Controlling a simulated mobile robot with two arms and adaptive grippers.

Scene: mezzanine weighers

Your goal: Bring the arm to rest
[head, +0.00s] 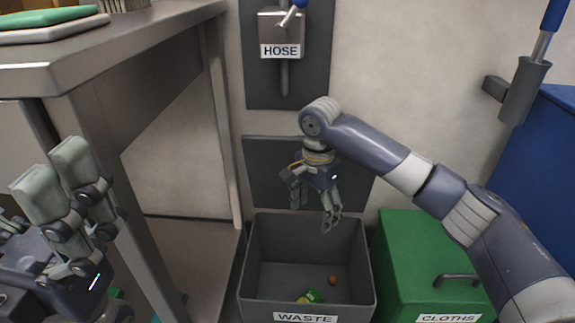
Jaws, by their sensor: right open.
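My right arm comes in from the right, bent at the elbow. Its gripper (313,212) points down above the grey WASTE bin (257,262), with its fingers apart and nothing between them. My left gripper (56,178) is at the left edge, close to the camera, with its pale finger pads up. I cannot tell whether it is open or shut.
In the bin lie a green and yellow item (312,296) and a small orange-brown round thing (333,280). A green CLOTHS box (411,262) stands right of it. A metal table (130,42) is at left. A HOSE holder (281,30) is on the wall.

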